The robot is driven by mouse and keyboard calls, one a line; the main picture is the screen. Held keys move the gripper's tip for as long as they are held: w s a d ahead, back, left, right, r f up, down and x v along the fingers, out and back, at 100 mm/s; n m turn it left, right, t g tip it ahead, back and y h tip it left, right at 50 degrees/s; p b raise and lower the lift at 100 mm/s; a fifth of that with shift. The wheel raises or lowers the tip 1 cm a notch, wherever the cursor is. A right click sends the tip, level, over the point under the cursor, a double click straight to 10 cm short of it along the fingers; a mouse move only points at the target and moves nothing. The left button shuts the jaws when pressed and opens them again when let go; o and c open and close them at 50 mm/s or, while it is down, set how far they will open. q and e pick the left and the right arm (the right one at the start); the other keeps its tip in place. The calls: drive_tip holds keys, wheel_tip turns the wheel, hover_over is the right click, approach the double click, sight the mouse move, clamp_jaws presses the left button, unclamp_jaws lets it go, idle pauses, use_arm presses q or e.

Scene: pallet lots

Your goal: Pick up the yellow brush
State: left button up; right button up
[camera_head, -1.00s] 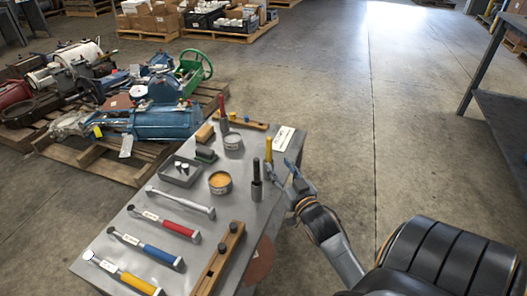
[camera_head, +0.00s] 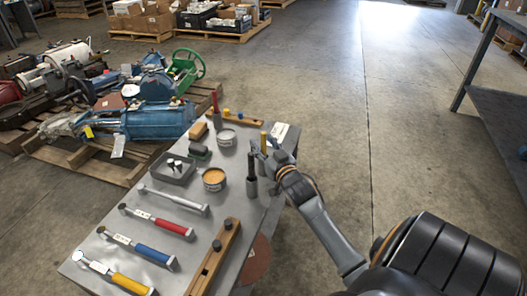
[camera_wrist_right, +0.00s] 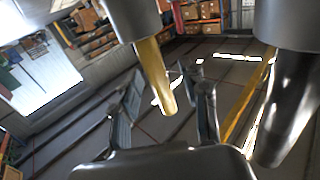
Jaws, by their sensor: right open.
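The yellow brush (camera_head: 263,139) stands upright near the right edge of the grey table (camera_head: 125,200), its lower part hidden behind my right gripper. In the wrist view the yellow handle (camera_wrist_right: 154,75) runs into a dark cylinder and lies between the finger directions. My right gripper (camera_head: 265,151) is open at the brush; its two fingers also show in the wrist view (camera_wrist_right: 166,105). I cannot tell whether they touch the handle. My left gripper is not in view.
A dark upright tool (camera_head: 251,177) stands close left of my gripper. An orange-filled tin (camera_head: 214,180), a grey tin (camera_head: 226,138), a wooden rack (camera_head: 215,258) and several coloured-handled tools lie on the table.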

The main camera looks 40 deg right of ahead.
clamp_jaws()
drive_tip(key=shift+r, duration=0.1)
idle(0.4)
